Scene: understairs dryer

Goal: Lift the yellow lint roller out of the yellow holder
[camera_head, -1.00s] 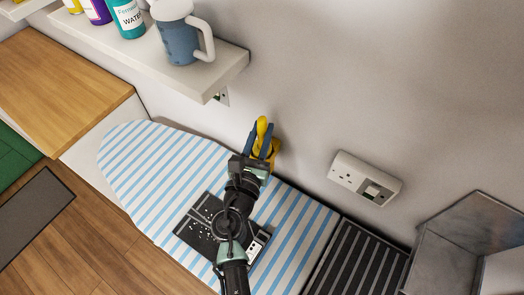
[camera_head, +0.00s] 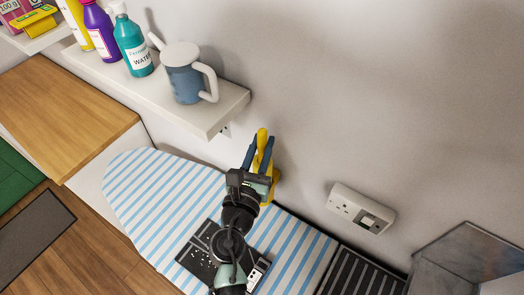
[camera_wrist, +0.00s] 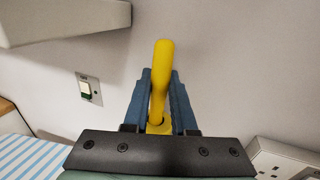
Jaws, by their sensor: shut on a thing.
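The yellow lint roller (camera_head: 262,139) stands upright between the blue fingers of my gripper (camera_head: 258,151), near the wall above the ironing board. My gripper is shut on it, and the roller's top sticks up past the fingertips. In the wrist view the roller (camera_wrist: 161,80) rises between the fingers (camera_wrist: 160,75). The yellow holder (camera_head: 274,187) shows partly behind and below my gripper, by the wall. My gripper hides most of the holder and the roller's lower end, so I cannot tell whether they still overlap.
A white shelf (camera_head: 225,113) with a blue-grey jug (camera_head: 185,82) and several bottles is above and left of my gripper. A double socket (camera_head: 360,208) is on the wall at right. The striped ironing board (camera_head: 150,190) lies below. The wall above my gripper is clear.

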